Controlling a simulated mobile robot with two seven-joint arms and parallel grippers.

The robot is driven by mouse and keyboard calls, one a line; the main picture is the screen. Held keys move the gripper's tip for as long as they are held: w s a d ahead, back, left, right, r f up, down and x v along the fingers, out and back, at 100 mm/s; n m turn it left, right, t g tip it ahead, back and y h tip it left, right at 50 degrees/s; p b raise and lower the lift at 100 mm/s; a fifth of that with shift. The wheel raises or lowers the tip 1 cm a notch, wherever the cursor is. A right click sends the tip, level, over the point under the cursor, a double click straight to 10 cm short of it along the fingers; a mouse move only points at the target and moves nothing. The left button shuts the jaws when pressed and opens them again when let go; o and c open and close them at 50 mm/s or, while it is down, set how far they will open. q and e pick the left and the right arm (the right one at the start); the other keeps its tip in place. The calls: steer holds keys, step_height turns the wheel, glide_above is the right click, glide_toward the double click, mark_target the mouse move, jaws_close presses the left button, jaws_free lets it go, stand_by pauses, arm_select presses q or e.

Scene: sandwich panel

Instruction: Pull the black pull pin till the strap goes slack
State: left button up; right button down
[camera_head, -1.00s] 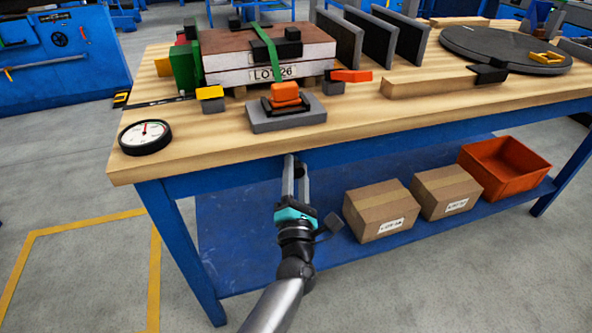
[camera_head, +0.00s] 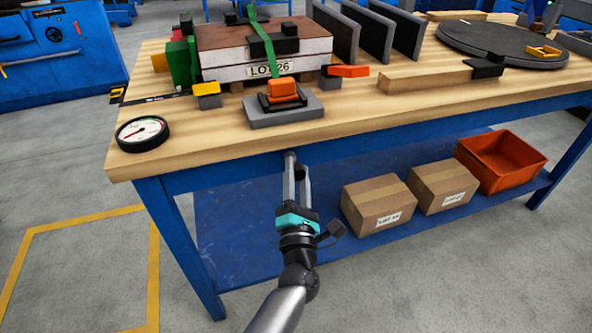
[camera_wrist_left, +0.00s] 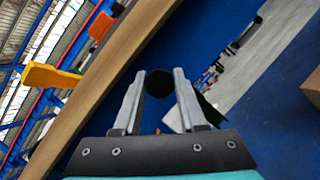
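My left gripper (camera_head: 297,163) is at the blue front edge of the bench, below the worktop. The pin's shaft is hidden. The green strap (camera_head: 262,42) runs over the panel stack (camera_head: 265,57) labelled LOT 26 and down to an orange buckle (camera_head: 282,89) on a grey plate (camera_head: 284,112). It looks straight and taut. My right gripper is not in view.
A round gauge (camera_head: 142,133) sits at the worktop's front left corner. Dark upright plates (camera_head: 372,33) and a round dark disc (camera_head: 500,42) stand to the right. Cardboard boxes (camera_head: 378,207) and an orange bin (camera_head: 500,163) are on the lower shelf. The floor in front is clear.

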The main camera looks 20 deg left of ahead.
arm_select(q)
steer(key=o, duration=0.4)
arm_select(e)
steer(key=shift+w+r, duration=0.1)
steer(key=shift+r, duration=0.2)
arm_select(q)
steer(key=shift+s+d+f, duration=0.1)
steer(key=shift+s, duration=0.15)
steer(key=p+v, duration=0.1)
steer(key=v, duration=1)
steer(key=shift+s+p, duration=0.3)
steer(key=shift+p, duration=0.05)
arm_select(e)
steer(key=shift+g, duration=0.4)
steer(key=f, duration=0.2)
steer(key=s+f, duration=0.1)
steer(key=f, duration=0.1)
